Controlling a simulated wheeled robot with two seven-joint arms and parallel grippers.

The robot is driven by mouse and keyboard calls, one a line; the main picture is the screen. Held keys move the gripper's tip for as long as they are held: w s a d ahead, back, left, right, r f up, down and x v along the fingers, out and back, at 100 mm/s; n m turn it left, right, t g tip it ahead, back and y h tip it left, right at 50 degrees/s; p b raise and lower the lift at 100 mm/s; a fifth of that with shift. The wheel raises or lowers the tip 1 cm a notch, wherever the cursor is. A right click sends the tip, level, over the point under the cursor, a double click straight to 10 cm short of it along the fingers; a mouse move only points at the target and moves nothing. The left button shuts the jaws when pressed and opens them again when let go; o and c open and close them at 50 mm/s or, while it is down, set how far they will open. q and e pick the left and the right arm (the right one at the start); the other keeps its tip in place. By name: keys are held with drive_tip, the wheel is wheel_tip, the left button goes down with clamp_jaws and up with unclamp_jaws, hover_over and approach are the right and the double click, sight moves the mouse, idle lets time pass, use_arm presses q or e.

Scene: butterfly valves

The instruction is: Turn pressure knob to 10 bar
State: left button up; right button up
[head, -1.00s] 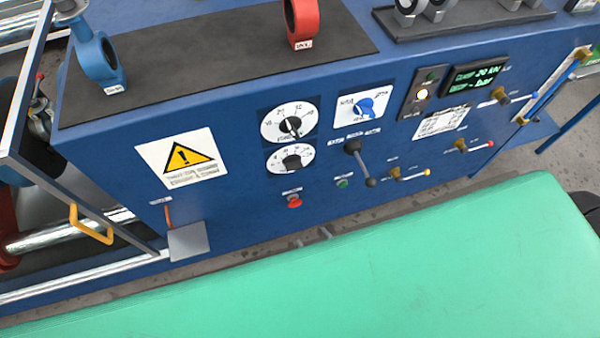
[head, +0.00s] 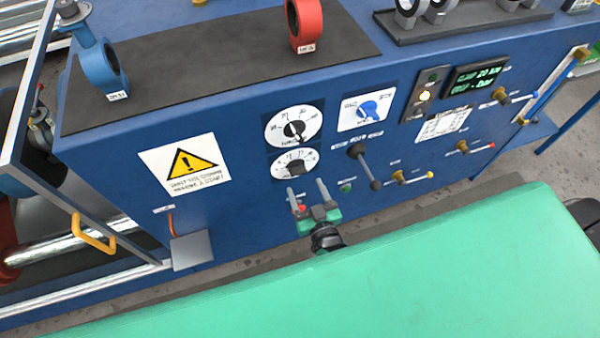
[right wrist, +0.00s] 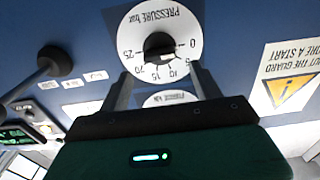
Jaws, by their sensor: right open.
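The pressure dial (head: 281,169) is the lower of two white round dials on the blue panel, with a black knob (head: 297,168) at its middle. In the right wrist view it appears upside down, with the lettering "PRESSURE bar" and a scale from 0 to 25. My right gripper (head: 306,187) is open and empty, just below the pressure dial. In the right wrist view its fingers (right wrist: 162,78) stand spread on either side of the dial's scale, apart from the knob. My left gripper is out of view.
A second dial (head: 283,122) sits directly above. A red button (head: 301,207) is partly behind my right gripper; a green button (head: 346,188) and a black lever (head: 363,166) are to its right. A blue selector (head: 368,108) is higher. A green surface (head: 400,270) fills the foreground.

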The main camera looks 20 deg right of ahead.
sight(300, 174)
drive_tip(key=shift+w+p, duration=0.35)
drive_tip(key=shift+w, duration=2.45)
drive_tip(key=c, duration=1)
